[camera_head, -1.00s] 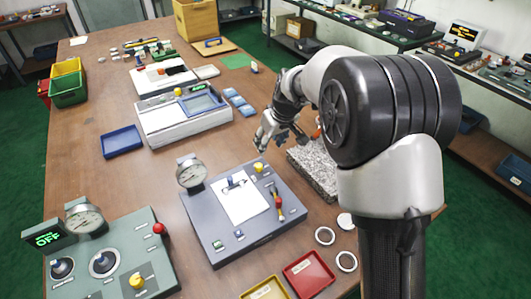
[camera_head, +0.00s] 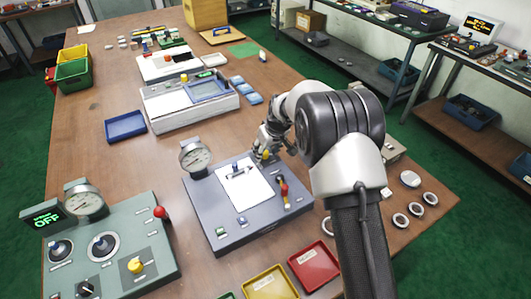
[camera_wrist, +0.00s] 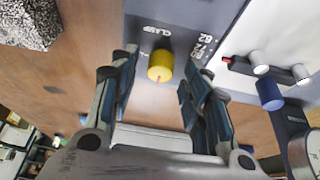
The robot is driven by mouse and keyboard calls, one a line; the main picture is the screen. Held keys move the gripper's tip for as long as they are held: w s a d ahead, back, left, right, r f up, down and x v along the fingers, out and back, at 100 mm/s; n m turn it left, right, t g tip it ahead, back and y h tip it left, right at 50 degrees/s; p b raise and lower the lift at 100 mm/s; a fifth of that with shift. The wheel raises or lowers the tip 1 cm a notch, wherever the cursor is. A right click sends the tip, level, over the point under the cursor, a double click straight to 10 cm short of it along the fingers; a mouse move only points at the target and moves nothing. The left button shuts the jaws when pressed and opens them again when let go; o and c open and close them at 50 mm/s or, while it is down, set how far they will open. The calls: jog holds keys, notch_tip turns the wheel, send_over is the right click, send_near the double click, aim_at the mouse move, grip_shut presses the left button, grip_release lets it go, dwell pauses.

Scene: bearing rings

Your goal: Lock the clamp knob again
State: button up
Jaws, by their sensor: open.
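The yellow clamp knob (camera_wrist: 160,66) stands on the grey gauge fixture (camera_head: 220,220), by the printed word CLAMP; a thin red line marks the knob. In the head view the knob (camera_head: 266,154) is at the fixture's far right corner, partly covered by my gripper (camera_head: 268,143). In the wrist view my gripper (camera_wrist: 160,75) is open, one finger on each side of the knob, with gaps showing between the fingers and it. Whether the fingertips are down at knob height is hard to tell.
The fixture also carries a dial gauge (camera_head: 195,157), a white sheet (camera_head: 245,190) and a red-handled lever (camera_head: 284,190). A speckled granite block (camera_wrist: 28,22) is nearby. A red tray (camera_head: 313,265), a yellow tray (camera_head: 270,284) and several rings (camera_head: 401,220) lie in front.

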jog(key=shift+w+a+f, duration=0.1)
jog(key=shift+f, duration=0.15)
jog(key=shift+c, duration=0.4)
grip_shut()
